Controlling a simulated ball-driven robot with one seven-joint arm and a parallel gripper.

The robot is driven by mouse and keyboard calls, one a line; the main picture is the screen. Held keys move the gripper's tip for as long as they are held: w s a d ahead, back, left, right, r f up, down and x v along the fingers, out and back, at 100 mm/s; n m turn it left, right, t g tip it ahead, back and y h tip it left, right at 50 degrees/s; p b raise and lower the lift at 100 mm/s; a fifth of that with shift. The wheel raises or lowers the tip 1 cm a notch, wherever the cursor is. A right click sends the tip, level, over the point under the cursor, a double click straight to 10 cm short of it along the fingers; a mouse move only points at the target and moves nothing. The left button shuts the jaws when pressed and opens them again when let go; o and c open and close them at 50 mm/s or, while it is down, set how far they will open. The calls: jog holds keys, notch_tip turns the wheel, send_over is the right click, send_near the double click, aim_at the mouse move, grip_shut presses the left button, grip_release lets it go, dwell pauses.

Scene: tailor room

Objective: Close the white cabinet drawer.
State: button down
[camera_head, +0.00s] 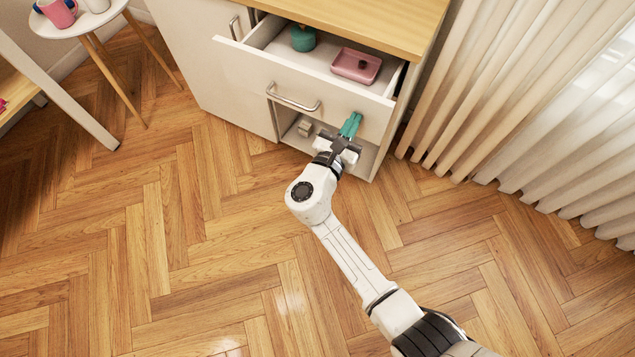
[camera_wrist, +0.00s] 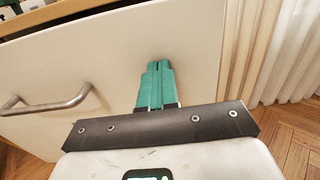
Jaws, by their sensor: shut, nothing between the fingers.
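The white cabinet drawer (camera_head: 345,98) at the top of the cabinet is pulled partly open. A teal item (camera_head: 303,38) and a pink tray (camera_head: 356,65) lie in it. The drawer front has a metal bar handle (camera_head: 293,100), which also shows at the left in the wrist view (camera_wrist: 45,103). My gripper (camera_head: 351,122) is shut and empty, its teal fingers in front of the lower right part of the drawer front, right of the handle. In the wrist view the shut fingertips (camera_wrist: 158,66) are at or very near the white front (camera_wrist: 110,60); I cannot tell whether they touch.
The cabinet's wooden top (camera_head: 365,22) overhangs the drawer. Below is an open compartment with a small object (camera_head: 305,128). Pleated curtains (camera_head: 500,90) hang at the right. A round white stool (camera_head: 85,22) with mugs stands at upper left. The wooden floor (camera_head: 150,240) is clear.

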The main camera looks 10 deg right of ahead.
jog(key=b+x, duration=0.6)
jog(key=x, duration=0.9)
jog(key=shift+d+f, duration=0.1)
jog(key=shift+d, duration=0.05)
jog(key=shift+w+r, duration=0.25)
jog(key=shift+w, duration=0.05)
jog(key=shift+d+r, duration=0.1)
jog(key=shift+d, duration=0.05)
